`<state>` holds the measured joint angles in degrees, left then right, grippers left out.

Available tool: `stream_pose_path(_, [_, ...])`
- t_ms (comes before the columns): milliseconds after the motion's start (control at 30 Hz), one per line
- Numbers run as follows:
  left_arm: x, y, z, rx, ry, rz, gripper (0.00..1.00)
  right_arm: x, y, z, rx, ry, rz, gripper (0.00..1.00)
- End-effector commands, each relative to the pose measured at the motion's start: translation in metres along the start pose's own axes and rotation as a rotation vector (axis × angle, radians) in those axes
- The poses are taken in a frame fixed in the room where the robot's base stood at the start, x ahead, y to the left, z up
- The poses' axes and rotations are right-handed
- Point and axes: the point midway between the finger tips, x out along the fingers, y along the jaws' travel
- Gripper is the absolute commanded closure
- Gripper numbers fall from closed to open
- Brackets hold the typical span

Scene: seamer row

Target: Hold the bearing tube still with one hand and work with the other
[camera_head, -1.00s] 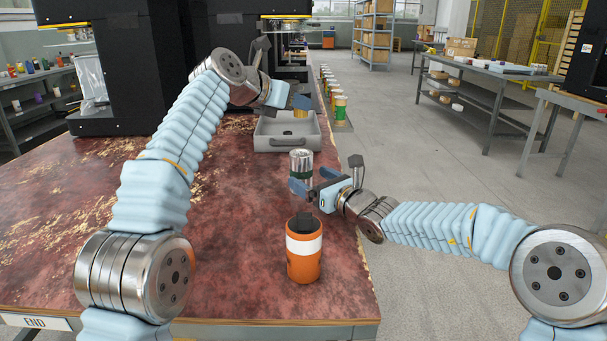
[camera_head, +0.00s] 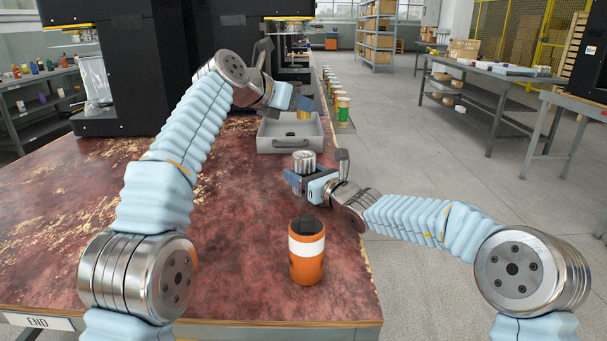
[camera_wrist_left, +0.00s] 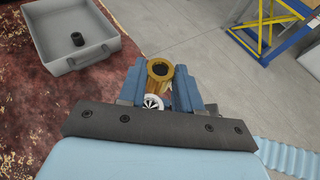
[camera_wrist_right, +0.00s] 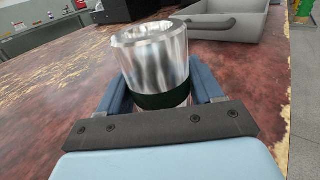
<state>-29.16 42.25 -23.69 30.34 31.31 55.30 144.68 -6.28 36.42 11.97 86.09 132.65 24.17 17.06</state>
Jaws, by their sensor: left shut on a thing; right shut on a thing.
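The bearing tube, which I take to be the shiny silver cylinder with a dark green band (camera_head: 304,159), stands upright on the worn red bench top. My right gripper (camera_head: 299,182) is shut on it, with the fingers either side of the band; the tube also shows in the right wrist view (camera_wrist_right: 152,60). My left gripper (camera_head: 304,103) is higher and farther back, at the grey tray. It is shut on a brass-coloured ring-ended piece (camera_wrist_left: 160,70). A small white round part with dark spokes (camera_wrist_left: 153,101) shows beside that piece; whether they are joined I cannot tell.
The grey tray (camera_head: 272,145) with a front handle sits behind the tube, holding a small black cylinder (camera_wrist_left: 77,39). An orange and white mug (camera_head: 306,265) stands in front of the tube. Several cans (camera_head: 342,108) line the right back. The bench's left front is clear.

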Motion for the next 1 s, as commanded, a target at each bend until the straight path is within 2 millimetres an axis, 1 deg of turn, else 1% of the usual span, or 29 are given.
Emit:
stream_pose_path(33, [0.000,0.000,0.000,0.000,0.000,0.000,0.96,0.000,0.000,0.000,0.000,0.000,0.000,0.66])
stream_pose_path(67, [0.000,0.000,0.000,0.000,0.000,0.000,0.96,0.000,0.000,0.000,0.000,0.000,0.000,0.69])
stream_pose_path(167, [0.002,-0.002,0.000,-0.003,0.004,0.013,0.96,0.000,0.000,0.000,0.000,0.000,0.000,0.69])
stream_pose_path(333, [0.007,-0.011,-0.001,-0.044,0.018,0.118,0.96,0.000,0.000,0.000,0.000,0.000,0.000,0.69])
stream_pose_path(500, [0.004,-0.008,-0.004,-0.088,0.007,0.217,0.96,0.000,0.000,0.000,0.000,0.000,0.000,0.69])
stream_pose_path(567, [0.005,-0.007,-0.010,-0.097,0.003,0.231,0.96,0.000,0.000,0.000,0.000,0.000,0.000,0.69])
stream_pose_path(800, [0.020,-0.005,-0.048,-0.101,0.002,0.238,0.96,0.000,0.000,0.000,0.000,0.000,0.000,0.69])
stream_pose_path(933, [0.025,-0.005,-0.060,-0.101,0.001,0.237,0.96,0.000,0.000,0.000,0.000,0.000,0.000,0.69])
stream_pose_path(1000, [0.030,-0.005,-0.070,-0.100,0.003,0.237,0.96,0.000,0.000,0.000,0.000,0.000,0.000,0.69])
